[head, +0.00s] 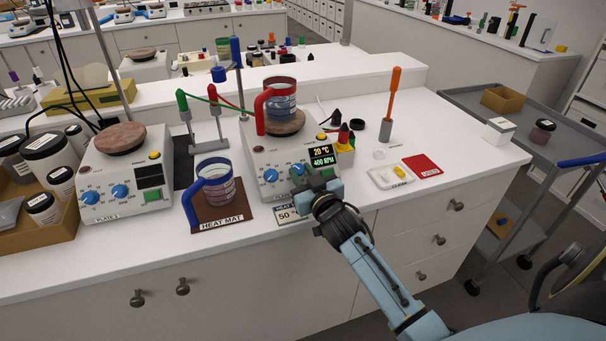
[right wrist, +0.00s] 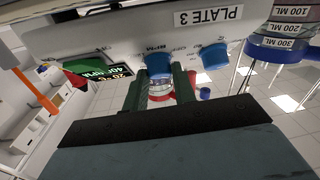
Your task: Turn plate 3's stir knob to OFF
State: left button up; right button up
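Plate 3 (head: 258,160) is a white stirring hotplate; its display (head: 322,158) reads 20 °C and 400 RPM. Its label shows upside down in the right wrist view (right wrist: 208,15). It has two blue knobs. The stir knob (right wrist: 158,66), beside the RPM marking, is partly hidden by my gripper in the head view. The other knob (head: 270,175) is clear to its left. My right gripper (head: 312,186) is at the front panel. In the right wrist view its fingers (right wrist: 162,88) are apart, with the stir knob between their tips; contact cannot be told. My left gripper is out of view.
A beaker with a red handle (head: 282,97) stands on plate 3's top. A blue-handled beaker (head: 217,186) stands on the heat mat (head: 237,216) to the left. Another hotplate (head: 106,182) is farther left. A small white tray (head: 391,174) and red card (head: 421,167) lie right.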

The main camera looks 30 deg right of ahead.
jog(key=shift+c, duration=1.2)
